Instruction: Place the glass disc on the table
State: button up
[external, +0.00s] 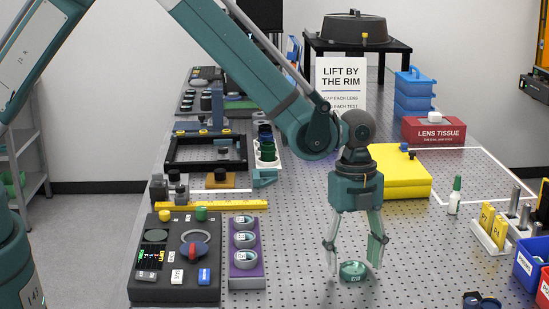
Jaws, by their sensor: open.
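The glass disc (354,271) is a small greenish round piece with a pale label on top, in the lower middle of the external view. It appears to rest on the perforated table (310,232). My gripper (353,268) points straight down over the disc, with its fingers spread to either side of it. The fingers are open, with the right fingertip close to the disc's edge. I cannot tell whether either fingertip touches the disc.
A purple tray with rings (247,280) and a dark control panel (178,256) stand to the left. A yellow case (400,177) is behind my gripper. Yellow-tagged holders (491,232) and a blue bin (528,266) are at right. Bare table surrounds the disc.

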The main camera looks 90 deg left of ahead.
aim_at(352, 267)
jog(key=shift+d+f, duration=0.1)
jog(key=shift+f, duration=0.3)
jog(key=c, duration=1.1)
jog(key=shift+r, duration=0.15)
jog(key=shift+r+b, duration=0.4)
jog(key=shift+r, duration=4.5)
jog(key=shift+s+f, duration=0.1)
